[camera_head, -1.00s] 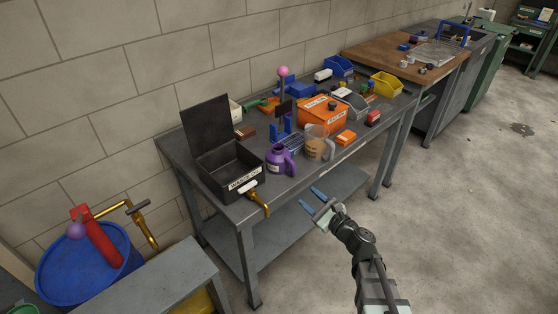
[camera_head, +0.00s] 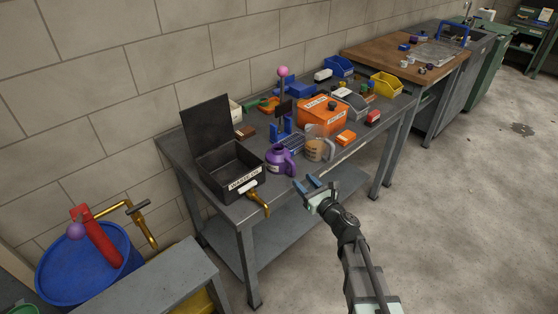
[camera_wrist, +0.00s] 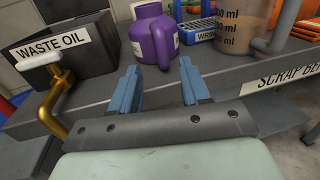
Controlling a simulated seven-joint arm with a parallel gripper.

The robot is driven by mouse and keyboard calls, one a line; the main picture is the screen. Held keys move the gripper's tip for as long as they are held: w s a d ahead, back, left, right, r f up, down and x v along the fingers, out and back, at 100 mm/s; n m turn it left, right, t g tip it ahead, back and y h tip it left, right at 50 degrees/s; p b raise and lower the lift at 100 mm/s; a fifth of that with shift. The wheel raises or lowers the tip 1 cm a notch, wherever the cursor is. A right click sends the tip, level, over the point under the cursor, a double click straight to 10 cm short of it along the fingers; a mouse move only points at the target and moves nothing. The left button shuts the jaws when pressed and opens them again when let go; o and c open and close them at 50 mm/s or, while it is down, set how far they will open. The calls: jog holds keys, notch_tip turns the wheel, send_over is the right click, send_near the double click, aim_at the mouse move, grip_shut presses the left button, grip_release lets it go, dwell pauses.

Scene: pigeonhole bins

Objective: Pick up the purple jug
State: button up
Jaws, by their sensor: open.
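The purple jug (camera_head: 279,159) stands upright near the front edge of the grey workbench, between the waste oil box and a clear measuring jug. In the wrist view the purple jug (camera_wrist: 151,36) is straight ahead, with a white label at its left and its handle facing me. My gripper (camera_head: 315,184) is open and empty, in front of the bench edge and apart from the jug. In the wrist view its two blue fingers (camera_wrist: 158,80) point toward the jug, one to each side of the handle's line.
The dark waste oil box (camera_head: 226,178) has its lid up and a brass tap (camera_head: 259,199) jutting past the bench edge. The measuring jug (camera_head: 318,144) stands close on the right. An orange box (camera_head: 323,115) is behind. Floor in front is clear.

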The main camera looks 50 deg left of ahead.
aim_at(293, 174)
jog(key=shift+w+a+r, duration=0.1)
jog(key=shift+w+a, duration=0.2)
jog(key=shift+a, duration=0.95)
jog(key=shift+w+a+r, duration=0.1)
jog(key=shift+w+a, duration=0.2)
jog(key=shift+a, duration=0.9)
jog(key=shift+w+a+r, duration=0.1)
jog(key=shift+w+a, duration=0.2)
jog(key=shift+a, duration=0.95)
grip_shut()
